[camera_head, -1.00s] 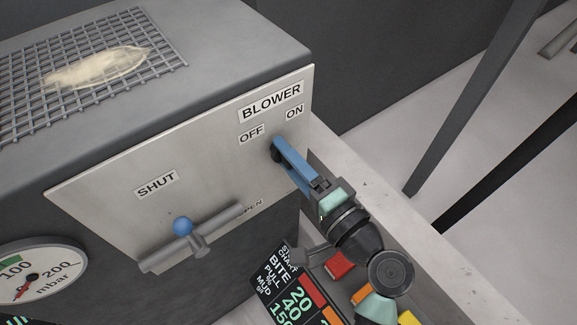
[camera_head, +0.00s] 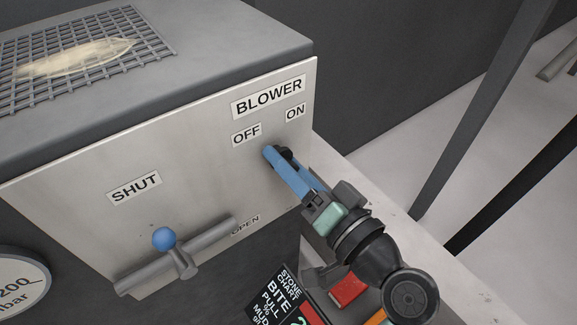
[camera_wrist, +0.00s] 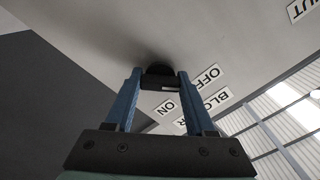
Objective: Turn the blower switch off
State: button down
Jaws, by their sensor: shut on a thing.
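The blower switch (camera_head: 287,153) is a dark knob on the pale panel, below the OFF label (camera_head: 247,135) and the ON label (camera_head: 295,112). My gripper (camera_head: 273,154) has blue fingers and is shut on this switch, coming from the lower right. The fingers hide much of the knob, so which label it points to cannot be told. In the wrist view the black switch (camera_wrist: 160,69) sits between the tips of my gripper (camera_wrist: 159,80), with the ON label (camera_wrist: 167,107) and OFF label (camera_wrist: 205,77) to the right.
A lever with a blue ball (camera_head: 163,238) sits lower left, between the SHUT label (camera_head: 134,187) and the partly covered OPEN label (camera_head: 246,225). A wire mesh (camera_head: 90,45) lies on top of the grey housing. A chart board (camera_head: 283,295) stands below my arm.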

dwell(0.3)
jog(key=shift+c, duration=1.2)
grip_release()
jog(key=v, duration=1.3)
jog(key=shift+p, duration=0.3)
